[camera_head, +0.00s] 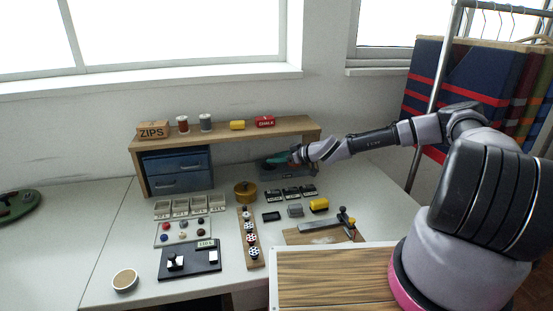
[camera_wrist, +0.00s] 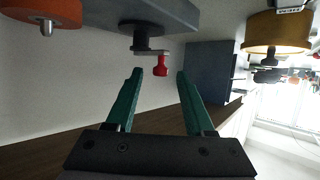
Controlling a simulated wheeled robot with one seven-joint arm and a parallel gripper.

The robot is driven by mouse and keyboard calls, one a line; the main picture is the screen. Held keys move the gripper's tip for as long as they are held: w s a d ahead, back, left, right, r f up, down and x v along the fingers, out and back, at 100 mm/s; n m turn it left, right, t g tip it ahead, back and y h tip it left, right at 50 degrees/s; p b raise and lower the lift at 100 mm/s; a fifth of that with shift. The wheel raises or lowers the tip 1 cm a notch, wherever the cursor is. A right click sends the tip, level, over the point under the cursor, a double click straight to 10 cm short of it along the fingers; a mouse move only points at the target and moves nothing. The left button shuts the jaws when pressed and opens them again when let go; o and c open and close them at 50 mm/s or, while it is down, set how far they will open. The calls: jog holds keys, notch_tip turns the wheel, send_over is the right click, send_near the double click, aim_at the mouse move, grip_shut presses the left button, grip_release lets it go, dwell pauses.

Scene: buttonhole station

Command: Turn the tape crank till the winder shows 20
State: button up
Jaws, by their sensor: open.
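The tape winder (camera_head: 268,174) stands at the back of the table under the shelf's right end, a grey-blue body partly hidden by my arm. In the wrist view its grey body (camera_wrist: 175,12) carries a dark hub with a short crank arm (camera_wrist: 152,51) and a red crank knob (camera_wrist: 160,67). An orange disc (camera_wrist: 40,10) sits at its left. My gripper (camera_wrist: 160,74) is open with green fingers. The red knob shows between the two fingertips, with gaps on both sides. My gripper (camera_head: 277,161) also shows at the winder in the head view. I cannot see the winder's reading.
A brass round tin (camera_head: 245,191) stands left of the winder. A blue drawer unit (camera_head: 178,172) sits under the wooden shelf (camera_head: 225,134). Dark small boxes (camera_head: 290,193) lie just in front of the winder. Button trays and a display board (camera_head: 190,262) fill the front left.

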jog(key=shift+a, duration=0.1)
grip_shut()
